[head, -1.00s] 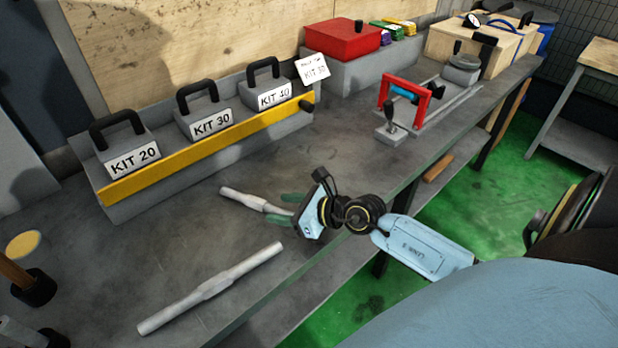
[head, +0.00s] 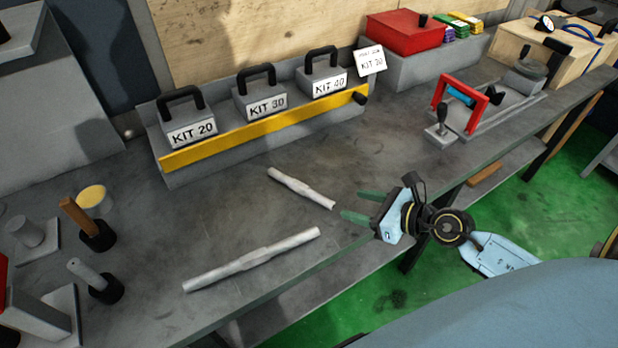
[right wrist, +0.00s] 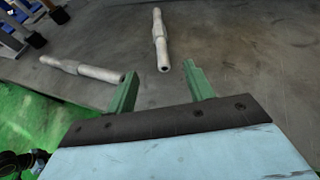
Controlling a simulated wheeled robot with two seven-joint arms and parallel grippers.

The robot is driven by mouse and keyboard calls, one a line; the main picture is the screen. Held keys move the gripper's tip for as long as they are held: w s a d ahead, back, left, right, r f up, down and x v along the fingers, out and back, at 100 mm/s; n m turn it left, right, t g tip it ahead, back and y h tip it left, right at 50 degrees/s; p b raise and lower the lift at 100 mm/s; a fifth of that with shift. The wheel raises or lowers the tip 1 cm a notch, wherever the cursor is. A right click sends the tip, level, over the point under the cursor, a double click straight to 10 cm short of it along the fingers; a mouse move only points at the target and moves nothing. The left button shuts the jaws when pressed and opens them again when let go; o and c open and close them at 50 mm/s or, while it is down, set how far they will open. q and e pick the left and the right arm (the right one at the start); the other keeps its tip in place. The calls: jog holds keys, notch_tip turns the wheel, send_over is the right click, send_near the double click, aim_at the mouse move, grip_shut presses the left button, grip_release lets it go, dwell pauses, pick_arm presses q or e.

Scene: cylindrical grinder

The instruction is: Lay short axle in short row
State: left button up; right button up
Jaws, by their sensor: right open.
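The shorter grey stepped axle (head: 300,187) lies on the bench top, apart from my right gripper (head: 354,206). My right gripper is open and empty at the bench's front edge, its green fingers pointing at the axle's near end. In the right wrist view the short axle (right wrist: 160,40) lies just beyond the gap between the fingertips (right wrist: 160,70). A longer grey stepped axle (head: 250,260) lies nearer the front edge; it also shows at left in the right wrist view (right wrist: 82,68). No marked short row can be told. My left gripper is not in view.
A grey rack (head: 265,135) with a yellow strip and kit weights stands behind the axles. A red-framed fixture (head: 460,103) stands at right. The bench between the rack and axles is clear.

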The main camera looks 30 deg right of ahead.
aim_at(315, 193)
jog(key=b+x, duration=0.1)
jog(key=x, duration=1.1)
jog(key=shift+w+a+f, duration=0.15)
jog(key=shift+w+f, duration=0.05)
jog(key=shift+w, duration=0.1)
grip_shut()
jog(key=shift+r, duration=0.25)
